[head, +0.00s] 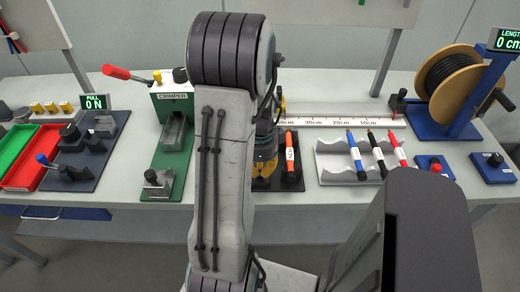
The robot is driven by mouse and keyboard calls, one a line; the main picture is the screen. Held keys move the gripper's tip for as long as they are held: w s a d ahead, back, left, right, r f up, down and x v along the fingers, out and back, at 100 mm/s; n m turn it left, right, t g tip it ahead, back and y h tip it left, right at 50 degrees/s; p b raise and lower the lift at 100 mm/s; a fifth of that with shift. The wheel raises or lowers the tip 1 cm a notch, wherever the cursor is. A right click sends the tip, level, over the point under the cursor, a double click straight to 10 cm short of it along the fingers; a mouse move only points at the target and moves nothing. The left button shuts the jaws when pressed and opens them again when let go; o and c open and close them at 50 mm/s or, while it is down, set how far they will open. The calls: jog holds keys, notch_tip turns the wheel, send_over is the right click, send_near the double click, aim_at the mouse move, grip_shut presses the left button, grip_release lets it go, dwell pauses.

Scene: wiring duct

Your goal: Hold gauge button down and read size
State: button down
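No display reading a size shows, and I cannot tell which thing is the gauge. It may be hidden behind my arm. Small button-like parts show on two blue bases at the right: a red knob (436,167) on one and a black knob (495,159) on the other. My gripper (265,172) is mostly hidden behind my arm, low over the middle of the bench. Its fingers are not clear, so I cannot tell whether it is open or holds anything.
A green crimper (172,150) stands left of my arm. A pull tester display (95,102) reads 0 N. A length display (508,40) reads 0 cm near a cable reel (447,82). A grey rack (335,165) holds blue, black and red markers. A ruler (340,122) lies behind.

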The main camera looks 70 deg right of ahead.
notch_tip(320, 180, up, 14)
jog(key=p, duration=0.2)
jog(key=shift+f+p, duration=0.2)
jog(key=shift+p, duration=0.1)
dwell(0.9)
